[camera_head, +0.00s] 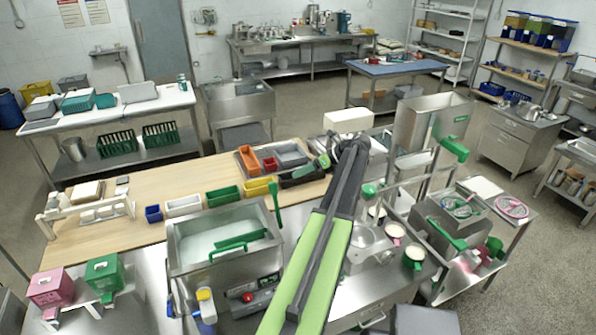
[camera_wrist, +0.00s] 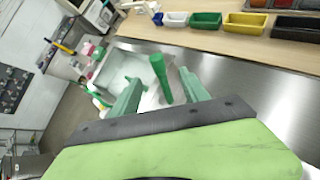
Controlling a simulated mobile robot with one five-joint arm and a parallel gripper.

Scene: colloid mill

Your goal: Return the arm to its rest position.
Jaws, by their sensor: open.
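My gripper (camera_wrist: 160,80) shows in the wrist view as two teal fingers spread apart, with nothing held between them. My green and black arm (camera_head: 320,250) rises from the bottom middle of the head view, folded at a dark joint above the bench. In the head view this handle (camera_head: 275,203) stands at the right rim of the steel basin (camera_head: 222,275).
Small bins, including a yellow one (camera_head: 259,187) and a green one (camera_head: 224,196), line the wooden worktop (camera_head: 130,225) behind the basin. The steel mill with its hopper (camera_head: 430,125) stands right of my arm. A grey control panel with a red button (camera_head: 248,297) fronts the basin.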

